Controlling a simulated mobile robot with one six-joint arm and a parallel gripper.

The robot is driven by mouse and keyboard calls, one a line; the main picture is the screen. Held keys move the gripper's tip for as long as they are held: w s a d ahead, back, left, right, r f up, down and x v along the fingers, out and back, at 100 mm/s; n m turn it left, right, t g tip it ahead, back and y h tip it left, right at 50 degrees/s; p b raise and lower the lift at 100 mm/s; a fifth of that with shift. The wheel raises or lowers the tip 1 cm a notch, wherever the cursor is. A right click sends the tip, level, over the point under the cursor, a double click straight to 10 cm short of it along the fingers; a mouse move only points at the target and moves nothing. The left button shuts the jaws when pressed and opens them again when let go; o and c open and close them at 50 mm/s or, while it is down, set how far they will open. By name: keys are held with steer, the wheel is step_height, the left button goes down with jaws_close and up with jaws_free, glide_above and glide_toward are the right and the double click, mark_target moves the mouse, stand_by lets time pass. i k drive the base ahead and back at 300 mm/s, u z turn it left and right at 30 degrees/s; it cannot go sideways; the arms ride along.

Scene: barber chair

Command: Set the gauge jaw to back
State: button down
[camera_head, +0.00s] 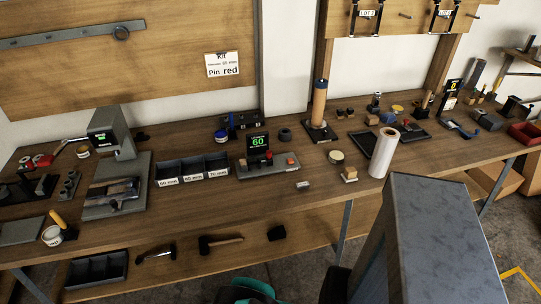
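A gauge (266,170) sits on the middle of the long wooden bench. It has a low grey base and an upright black display (258,142) with a green 60. A small red part (268,157) stands just below the display, and another red spot (290,161) is near the right end of the base. The jaw is too small to make out, and I cannot tell its position. My gripper is not in view.
A bin with three compartments (194,170) stands left of the gauge. A small metal block (302,185) lies to its front right. A white roll (383,153) stands farther right. A large grey post (425,240) fills the lower right. Bare bench lies in front of the gauge.

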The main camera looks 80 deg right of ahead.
mark_target(269, 161)
steer(key=u, duration=0.5)
steer(key=k, duration=0.2)
steer(key=z, duration=3.15)
steer(key=k, duration=0.6)
steer(key=u, duration=0.25)
steer(key=i, duration=0.45)
steer(key=z, duration=0.05)
